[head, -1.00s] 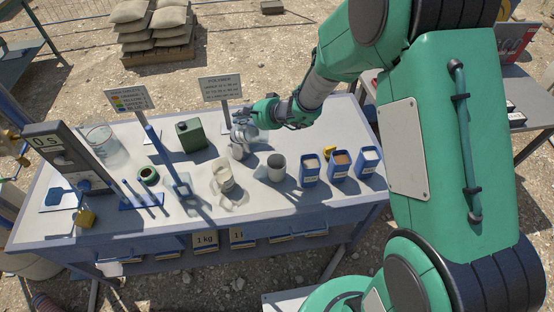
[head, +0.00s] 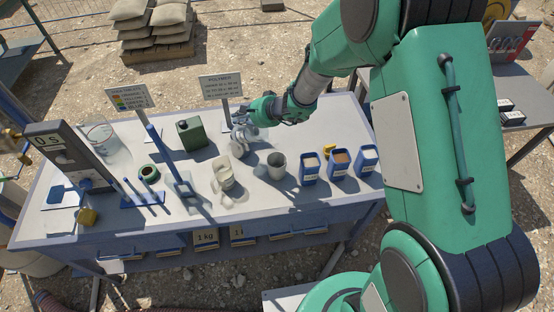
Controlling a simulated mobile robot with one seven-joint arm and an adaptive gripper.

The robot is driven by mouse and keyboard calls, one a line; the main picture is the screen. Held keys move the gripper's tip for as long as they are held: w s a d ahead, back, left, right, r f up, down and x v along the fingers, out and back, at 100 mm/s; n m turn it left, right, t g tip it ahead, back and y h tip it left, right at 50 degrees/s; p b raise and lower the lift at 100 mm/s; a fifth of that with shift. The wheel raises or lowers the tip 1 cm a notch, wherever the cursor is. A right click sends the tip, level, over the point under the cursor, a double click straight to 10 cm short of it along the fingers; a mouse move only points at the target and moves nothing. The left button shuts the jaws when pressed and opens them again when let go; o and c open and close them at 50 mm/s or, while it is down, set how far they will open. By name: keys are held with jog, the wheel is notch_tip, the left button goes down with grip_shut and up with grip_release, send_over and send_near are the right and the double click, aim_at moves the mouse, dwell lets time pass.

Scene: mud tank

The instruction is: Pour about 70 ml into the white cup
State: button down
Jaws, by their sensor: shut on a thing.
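A cream-white cup-like vessel (head: 223,176) stands upright near the middle of the table. My gripper (head: 239,143) is behind these two vessels, low over the table in front of the polymer sign. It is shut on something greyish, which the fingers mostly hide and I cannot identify. The fill levels in the vessels are too small to read.
Several blue containers (head: 309,170) stand to the right. A green canister (head: 191,134) stands left of my gripper, and the polymer sign (head: 220,87) rises behind.

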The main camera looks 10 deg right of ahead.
jog(key=shift+w+a+g+h+p, duration=0.3)
jog(key=shift+g+h+p, duration=0.3)
jog(key=shift+p, duration=1.8)
jog(key=f+h+p, duration=0.1)
jog(key=p, duration=0.2)
jog(key=shift+a+g, duration=0.2)
jog(key=shift+g, duration=0.1)
jog(key=shift+w+a+f+p, duration=0.2)
jog(key=shift+f+p, duration=0.15)
jog(key=shift+p, duration=0.85)
jog(key=h+p, duration=0.1)
jog(key=p, duration=0.4)
jog(key=w+a+g+p, duration=0.1)
jog(key=p, duration=0.4)
jog(key=shift+r+g+h, duration=0.3)
jog(key=shift+r+h, duration=0.1)
jog(key=shift+a+f+p, duration=0.1)
jog(key=shift+f+p, duration=0.1)
jog(key=shift+p, duration=0.35)
jog(key=shift+w+a+f+h+p, duration=0.1)
jog(key=shift+w+f+h+p, duration=0.15)
jog(key=shift+p, duration=0.35)
jog(key=shift+w+a+f+g+h+b, duration=0.3)
jog(key=shift+a+f+g+h+b, duration=0.1)
jog(key=shift+f+g+h+b, duration=0.4)
jog(key=shift+w+a+g+h, duration=0.1)
jog(key=shift+g+h, duration=0.15)
jog(key=shift+g, duration=0.05)
